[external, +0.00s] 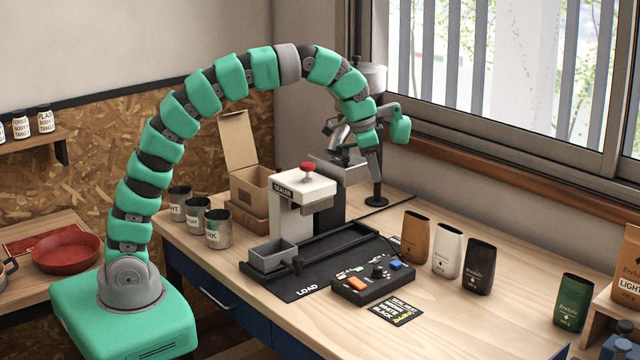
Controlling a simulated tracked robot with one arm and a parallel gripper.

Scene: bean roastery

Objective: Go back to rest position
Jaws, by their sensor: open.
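My green segmented arm rises from its base at the lower left and arches over the bench. My gripper (372,166) hangs at the arm's end, pointing down, in front of the dark stand by the window. It is open, and I see nothing held in it. It is above and to the right of the sealer (305,198), a pale machine with a red knob. The fingertips are small and partly lost against the machinery behind them.
A cardboard box (249,187) and several metal tins (218,229) stand left of the sealer. A grey bin (273,255) sits on the black loading mat. A control box (372,284) is in front. Orange (416,238), white (447,250), black (479,267) and green (571,301) pouches stand right.

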